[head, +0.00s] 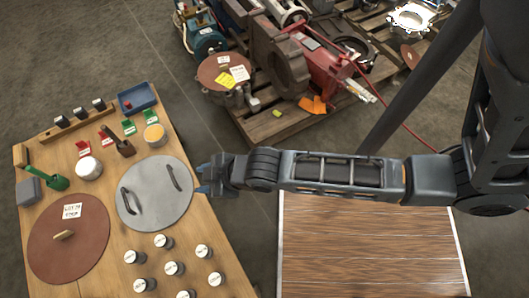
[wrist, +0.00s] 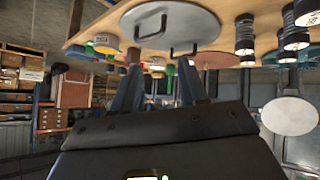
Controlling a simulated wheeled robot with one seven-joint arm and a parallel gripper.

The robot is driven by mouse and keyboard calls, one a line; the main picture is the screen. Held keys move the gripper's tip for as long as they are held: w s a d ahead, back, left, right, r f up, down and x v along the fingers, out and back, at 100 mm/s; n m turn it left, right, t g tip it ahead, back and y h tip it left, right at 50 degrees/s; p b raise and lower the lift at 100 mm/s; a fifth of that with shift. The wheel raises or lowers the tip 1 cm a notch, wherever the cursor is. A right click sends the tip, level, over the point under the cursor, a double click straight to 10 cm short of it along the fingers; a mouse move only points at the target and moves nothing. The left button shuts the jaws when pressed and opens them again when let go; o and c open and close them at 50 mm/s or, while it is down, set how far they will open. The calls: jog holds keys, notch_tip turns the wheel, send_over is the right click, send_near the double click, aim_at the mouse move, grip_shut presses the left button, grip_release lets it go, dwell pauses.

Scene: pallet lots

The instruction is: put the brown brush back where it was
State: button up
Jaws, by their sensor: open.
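The brown brush (head: 124,147) lies on the wooden table (head: 100,285), between a red card and a yellow-topped jar. Its handle points to the back left. A green brush-like tool (head: 55,181) lies at the table's left edge. My gripper (head: 201,181) is open and empty at the right edge of the grey two-handled lid (head: 150,200), well apart from the brown brush. In the wrist view my open gripper (wrist: 160,85) has nothing between its fingers, and the grey lid (wrist: 175,20) shows above them. I cannot tell how high the gripper is over the table edge.
A brown round lid (head: 85,255) and several white-topped jars (head: 173,269) stand near the front. A white jar (head: 88,168), yellow-topped jar (head: 154,135), blue tray (head: 138,97) and wooden rack (head: 60,130) stand farther back. A pallet (head: 275,125) with red machinery is behind; a planked surface (head: 370,245) is at right.

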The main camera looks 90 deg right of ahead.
jog(key=s+a+r+t, duration=0.2)
jog(key=s+r, duration=0.6)
jog(key=r, duration=0.4)
jog(key=s+a+r+m+t+y, duration=0.1)
jog(key=s+a+r+t, duration=0.2)
jog(key=s+r, duration=0.5)
notch_tip(320, 180, up, 4)
jog(key=shift+f+m+t, duration=0.1)
jog(key=shift+m+t, duration=0.2)
jog(key=shift+t, duration=0.1)
jog(key=shift+d, duration=0.1)
